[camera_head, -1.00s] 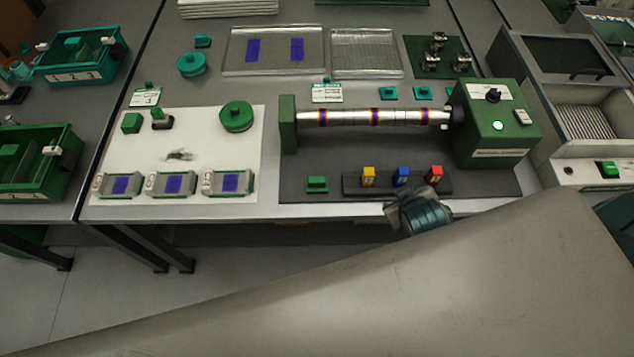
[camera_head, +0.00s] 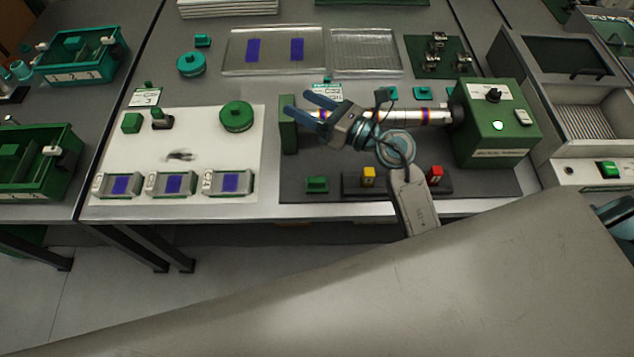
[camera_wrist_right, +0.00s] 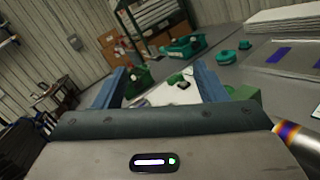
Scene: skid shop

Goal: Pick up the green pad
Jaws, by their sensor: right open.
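Several green pieces show, and I cannot tell for certain which is the pad. A small green block (camera_head: 317,184) lies on the dark mat, left of the coloured blocks. A green cube (camera_head: 131,122) and a round green lidded piece (camera_head: 236,116) stand on the white sheet. My right gripper (camera_head: 298,102) is open and empty above the roller's left end, fingers pointing left. In the right wrist view its two blue fingers (camera_wrist_right: 160,72) are spread, with the white sheet beyond. My left gripper is not in view.
The metal roller (camera_head: 435,116) runs under my right arm to a green motor box (camera_head: 492,125). A yellow block (camera_head: 369,176) and a red block (camera_head: 435,175) stand at the front. Three small trays (camera_head: 250,184) line the white sheet's (camera_head: 205,150) front.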

